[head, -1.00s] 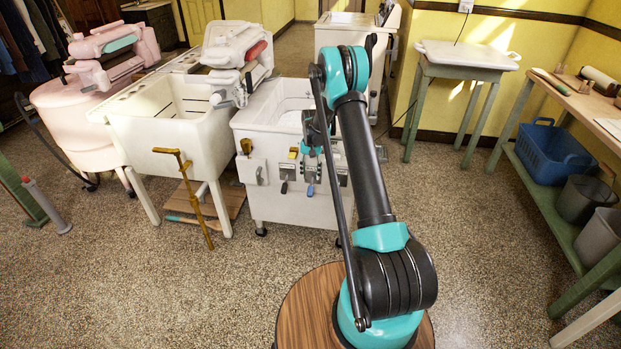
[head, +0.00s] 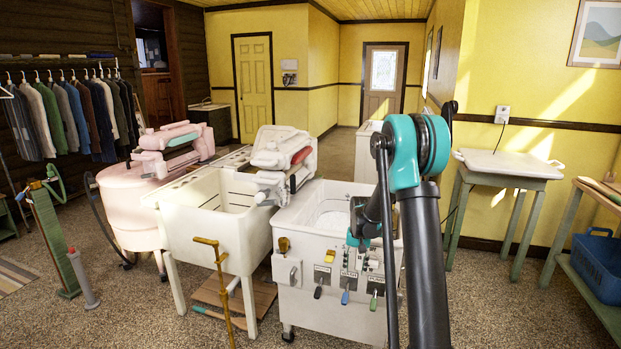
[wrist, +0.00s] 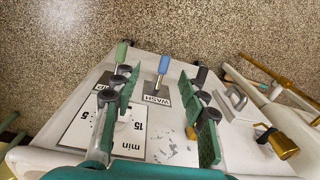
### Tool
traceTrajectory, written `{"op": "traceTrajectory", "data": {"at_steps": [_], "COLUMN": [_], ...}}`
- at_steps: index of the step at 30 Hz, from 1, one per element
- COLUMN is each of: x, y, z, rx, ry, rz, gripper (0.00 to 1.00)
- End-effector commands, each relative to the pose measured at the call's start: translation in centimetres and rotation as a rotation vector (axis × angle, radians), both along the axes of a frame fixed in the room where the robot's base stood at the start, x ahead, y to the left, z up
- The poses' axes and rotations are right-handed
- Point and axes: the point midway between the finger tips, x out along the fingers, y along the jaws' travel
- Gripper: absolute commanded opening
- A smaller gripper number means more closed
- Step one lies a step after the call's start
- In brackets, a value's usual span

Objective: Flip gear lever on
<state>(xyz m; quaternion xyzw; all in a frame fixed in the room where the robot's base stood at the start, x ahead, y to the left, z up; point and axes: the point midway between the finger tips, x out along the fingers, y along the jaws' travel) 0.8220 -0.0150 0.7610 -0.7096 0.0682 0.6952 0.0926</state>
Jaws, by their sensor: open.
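The white washer (head: 310,308) carries three small levers on its front panel, with black, blue and green handles. The black lever (head: 318,291), blue lever (head: 345,297) and green lever (head: 374,303) all hang down. I cannot tell which is the gear lever. In the wrist view, the blue lever (wrist: 163,66) is on a plate marked WASH, the green lever (wrist: 122,50) is at left and the black lever (wrist: 201,76) at right, partly behind a finger. My gripper (wrist: 158,84) is open and empty above the panel, its fingers either side of the WASH plate.
A dial plate marked min (wrist: 88,128) lies beside the left finger. A gold fitting (head: 284,247) and a metal handle (head: 288,271) are on the washer's left front. A cream tub (head: 180,238) with a gold pipe (head: 222,285) stands at left.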

Motion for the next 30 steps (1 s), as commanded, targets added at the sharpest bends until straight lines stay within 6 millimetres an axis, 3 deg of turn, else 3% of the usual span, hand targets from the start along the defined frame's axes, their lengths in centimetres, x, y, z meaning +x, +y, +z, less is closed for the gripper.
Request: {"op": "traceTrajectory", "data": {"at_steps": [6, 15, 22, 30], "x": [-6.0, -14.8, -22.0, -29.7], "y": [-0.7, -1.4, -1.9, -2.4], "z": [4.6, 8.3, 9.1, 8.1], "rx": [-0.006, -0.02, -0.037, -0.059], "ry": [-0.068, -0.16, -0.231, -0.309], "rz": [0.042, 0.098, 0.142, 0.19], "gripper": [0.43, 0.43, 0.43, 0.43]}}
